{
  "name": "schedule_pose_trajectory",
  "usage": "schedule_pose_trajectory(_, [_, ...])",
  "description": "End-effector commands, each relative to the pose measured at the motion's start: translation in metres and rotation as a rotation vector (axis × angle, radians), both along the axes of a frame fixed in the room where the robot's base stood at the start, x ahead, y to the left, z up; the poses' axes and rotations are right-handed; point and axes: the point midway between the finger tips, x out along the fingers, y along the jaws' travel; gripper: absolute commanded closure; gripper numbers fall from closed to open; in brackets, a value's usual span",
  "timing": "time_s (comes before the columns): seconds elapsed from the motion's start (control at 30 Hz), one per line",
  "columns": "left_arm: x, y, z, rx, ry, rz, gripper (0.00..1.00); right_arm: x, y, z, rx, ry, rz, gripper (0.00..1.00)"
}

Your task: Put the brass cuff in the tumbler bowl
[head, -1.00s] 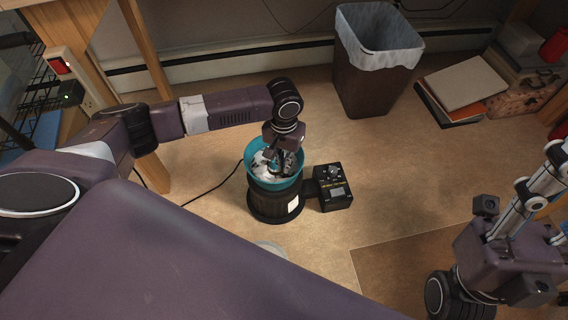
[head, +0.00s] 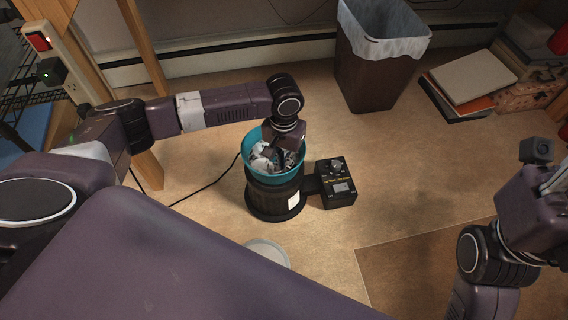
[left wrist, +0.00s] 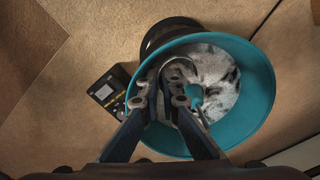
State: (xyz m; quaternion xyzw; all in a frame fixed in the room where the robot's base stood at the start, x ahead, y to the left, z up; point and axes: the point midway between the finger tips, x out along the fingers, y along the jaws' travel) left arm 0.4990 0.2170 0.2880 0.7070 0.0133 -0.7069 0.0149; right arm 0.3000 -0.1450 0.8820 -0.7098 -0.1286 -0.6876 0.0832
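The tumbler bowl (head: 252,165) is teal and sits on a dark round base (head: 265,205) on the floor. It also shows in the left wrist view (left wrist: 262,85), with pale grey grainy matter inside. My left gripper (head: 279,156) points down into the bowl. In the left wrist view its fingertips (left wrist: 163,88) are over the bowl's near part, a small gap apart. A curved metallic band (left wrist: 178,64), perhaps the brass cuff, shows just beyond the tips; whether they grip it is unclear. My right arm is at the right edge, its fingertips outside the picture.
A black control box (head: 336,183) is joined to the base's right side. A pale round disc (head: 267,253) lies in front, partly hidden by my body. A lined waste bin (head: 372,75) and stacked books (head: 470,80) stand behind. A black cable runs left. Floor to the right is clear.

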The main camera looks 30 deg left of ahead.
Motion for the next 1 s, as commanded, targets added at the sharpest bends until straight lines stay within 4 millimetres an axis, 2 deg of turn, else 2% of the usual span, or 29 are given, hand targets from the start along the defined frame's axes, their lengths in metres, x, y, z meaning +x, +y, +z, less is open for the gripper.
schedule_pose_trajectory(0.8, [0.0, 0.0, -0.012, 0.0, 0.001, 0.001, 1.0, 0.0, 0.0, 0.0, 0.0, 0.002, 0.001, 0.6])
schedule_pose_trajectory(1.0, [0.0, 0.0, -0.012, -0.001, 0.0, 0.0, 0.77, 0.0, 0.0, -0.001, 0.001, 0.004, 0.001, 0.6])
